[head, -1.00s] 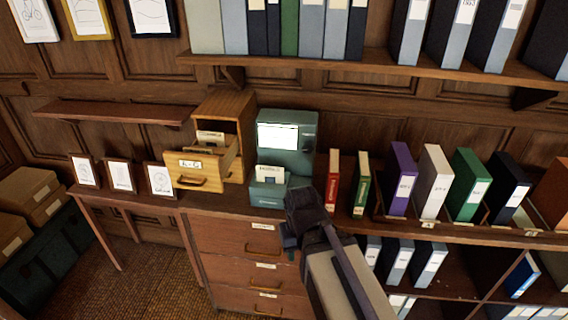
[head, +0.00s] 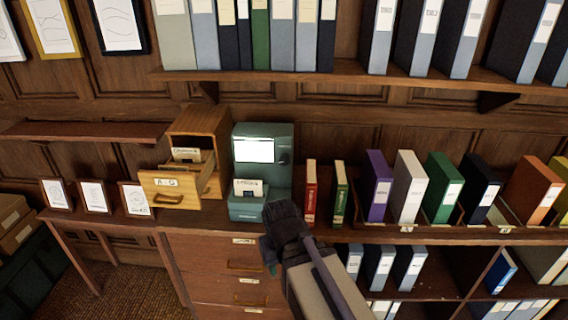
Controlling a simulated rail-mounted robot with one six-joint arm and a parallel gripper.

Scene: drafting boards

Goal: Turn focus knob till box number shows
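A green microfiche reader (head: 240,168) stands on the cabinet top, with a bright white screen (head: 254,150) on its upper face. I cannot make out any number on the screen. A small dark round part, perhaps the focus knob (head: 283,158), sits to the right of the screen. A labelled card (head: 247,188) stands at the reader's front. My gripper (head: 272,245) is in front of and below the reader, near the cabinet's front edge. My wrist hides its fingers, so its opening does not show.
A wooden card box (head: 203,128) with an open drawer (head: 168,190) is left of the reader. A red book (head: 311,192) and a green book (head: 340,194) stand close on the right. Several coloured binders stand farther right. An upper shelf (head: 330,83) overhangs behind.

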